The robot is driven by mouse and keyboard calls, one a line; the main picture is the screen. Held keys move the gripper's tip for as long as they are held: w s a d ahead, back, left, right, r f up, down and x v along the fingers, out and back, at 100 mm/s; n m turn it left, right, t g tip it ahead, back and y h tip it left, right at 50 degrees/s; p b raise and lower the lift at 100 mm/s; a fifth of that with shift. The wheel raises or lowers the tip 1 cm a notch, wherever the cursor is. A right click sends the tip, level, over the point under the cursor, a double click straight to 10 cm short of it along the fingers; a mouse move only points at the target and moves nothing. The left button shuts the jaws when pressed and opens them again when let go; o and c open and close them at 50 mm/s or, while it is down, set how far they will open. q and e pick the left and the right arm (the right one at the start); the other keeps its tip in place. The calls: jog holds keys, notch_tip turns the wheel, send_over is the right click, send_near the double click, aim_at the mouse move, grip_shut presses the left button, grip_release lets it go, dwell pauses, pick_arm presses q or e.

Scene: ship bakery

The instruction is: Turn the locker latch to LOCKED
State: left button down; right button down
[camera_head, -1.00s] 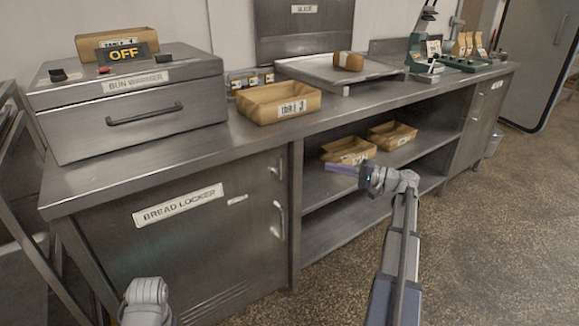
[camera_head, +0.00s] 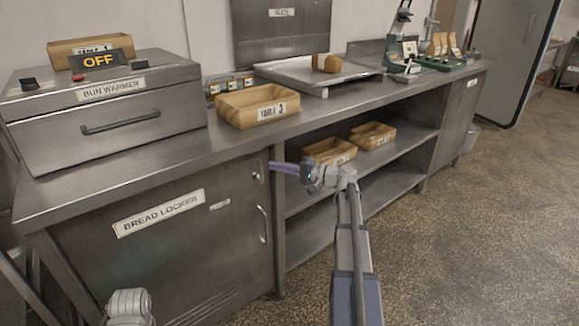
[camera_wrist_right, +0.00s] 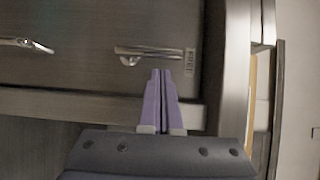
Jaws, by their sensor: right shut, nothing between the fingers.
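The bread locker (camera_head: 150,245) is a steel cabinet door under the counter, labelled BREAD LOCKER. Its latch (camera_head: 257,176) is small and metallic near the door's upper right edge. In the right wrist view the latch (camera_wrist_right: 150,52) is a short bar beside a small marked plate (camera_wrist_right: 190,62), whose writing I cannot read. My right gripper (camera_head: 272,166) has purple fingers pointing left at the latch. In the wrist view its shut, empty fingertips (camera_wrist_right: 160,71) lie just below the latch bar; contact is not clear. My left gripper is out of view.
The door's vertical handle (camera_head: 262,224) is below the latch. Right of the door is an open shelf with two wooden boxes (camera_head: 372,135). The counter above holds the bun warmer (camera_head: 110,110), a wooden box (camera_head: 257,103) and a tray (camera_head: 318,72). The floor at right is clear.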

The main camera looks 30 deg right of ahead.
jog(key=shift+w+a, duration=0.1)
jog(key=shift+a, duration=0.45)
jog(key=shift+r, duration=0.1)
jog(key=shift+a+n+p, duration=0.15)
jog(key=shift+n+p, duration=0.15)
jog(key=shift+p, duration=0.25)
